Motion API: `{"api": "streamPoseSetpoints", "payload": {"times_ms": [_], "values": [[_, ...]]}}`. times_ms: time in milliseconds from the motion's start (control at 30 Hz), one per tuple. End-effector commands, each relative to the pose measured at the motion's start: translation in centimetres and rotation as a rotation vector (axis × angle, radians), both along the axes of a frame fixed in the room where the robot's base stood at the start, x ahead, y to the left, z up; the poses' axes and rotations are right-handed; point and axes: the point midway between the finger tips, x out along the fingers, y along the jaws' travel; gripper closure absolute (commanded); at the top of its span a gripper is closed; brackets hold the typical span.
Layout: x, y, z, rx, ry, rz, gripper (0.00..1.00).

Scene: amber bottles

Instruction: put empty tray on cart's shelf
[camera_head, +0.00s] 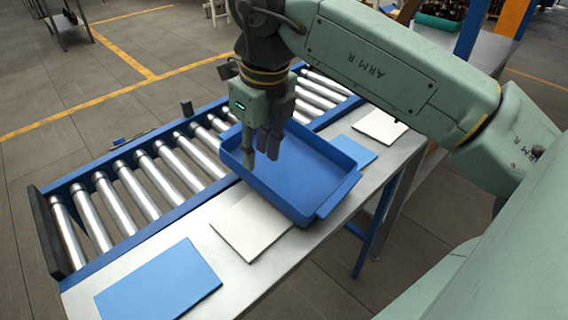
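The empty blue tray (302,171) sits on the metal table (287,268) beside the roller conveyor. Its left corner reaches to the rollers and it partly covers a white plate. My gripper (260,157) points down over the tray's left part, and its fingers hide some of the tray's inside and back wall. A gap shows between the fingertips, with nothing seen between them. I cannot tell whether a finger touches the tray. No cart shelf can be clearly made out; a table or shelf unit (481,48) with dark bottles stands at the upper right.
The roller conveyor (141,190) runs along the table's far side, with a dark end stop (54,235) at left. Flat blue (158,283) and white (250,224) plates lie near the tray, with another white plate (380,126) beyond it. Blue posts rise at upper right.

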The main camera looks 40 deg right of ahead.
Motion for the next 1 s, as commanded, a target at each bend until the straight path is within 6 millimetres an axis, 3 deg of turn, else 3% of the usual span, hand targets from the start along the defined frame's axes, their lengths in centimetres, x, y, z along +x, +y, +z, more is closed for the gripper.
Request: {"api": "streamPoseSetpoints", "payload": {"times_ms": [133,367,633,933,1000], "values": [[0.3,0.1,-2.1,0.001,0.001,0.001,0.73],[0.4,0.1,-3.8,0.001,0.001,0.001,0.73],[0.7,0.3,-7.6,0.002,0.0,0.001,0.73],[0.8,0.2,-8.4,-0.001,-0.001,0.001,0.73],[0.8,0.2,-8.3,-0.001,-0.001,0.0,0.77]]}}
